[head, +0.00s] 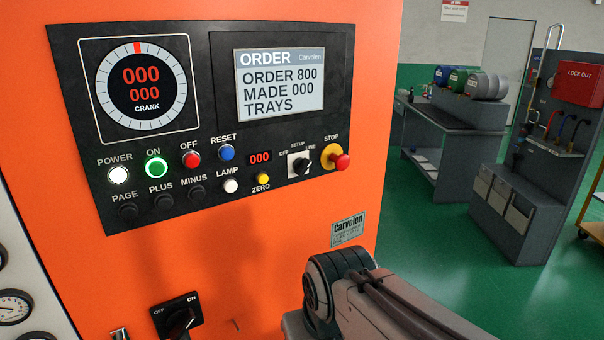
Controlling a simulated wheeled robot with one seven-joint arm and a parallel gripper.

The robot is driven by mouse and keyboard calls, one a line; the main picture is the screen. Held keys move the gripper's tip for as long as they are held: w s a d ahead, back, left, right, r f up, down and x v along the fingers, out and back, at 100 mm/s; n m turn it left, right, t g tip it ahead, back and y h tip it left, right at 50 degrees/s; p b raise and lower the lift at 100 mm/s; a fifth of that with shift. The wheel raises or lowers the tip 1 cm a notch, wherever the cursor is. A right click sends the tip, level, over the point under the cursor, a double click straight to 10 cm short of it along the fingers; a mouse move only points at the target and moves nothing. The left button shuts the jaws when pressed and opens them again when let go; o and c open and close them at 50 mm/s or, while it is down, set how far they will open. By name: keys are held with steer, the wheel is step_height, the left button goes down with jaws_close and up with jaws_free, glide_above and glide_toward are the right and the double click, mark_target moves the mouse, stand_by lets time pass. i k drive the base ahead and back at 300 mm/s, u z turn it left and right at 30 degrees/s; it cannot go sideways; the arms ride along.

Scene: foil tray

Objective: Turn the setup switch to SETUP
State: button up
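The setup switch (302,166) is a small black rotary knob on a white plate, at the lower right of the machine's black control panel. The labels OFF, SETUP and LINE run around its top, with SETUP in the middle. The knob looks tilted to the upper right, on the LINE side, but it is too small to be sure. My arm shows at the bottom right, below the panel and apart from the switch. My gripper's fingers are not in view.
The red STOP button (340,161) on its yellow base sits close to the right of the switch. The yellow ZERO button (262,177) and a red 000 counter (260,157) are to its left. A black OFF/ON switch (180,318) is lower down.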

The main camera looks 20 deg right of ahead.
mark_target(300, 165)
steer(key=k, duration=0.4)
steer(key=u, duration=0.9)
steer(key=i, duration=0.7)
steer(key=z, duration=0.5)
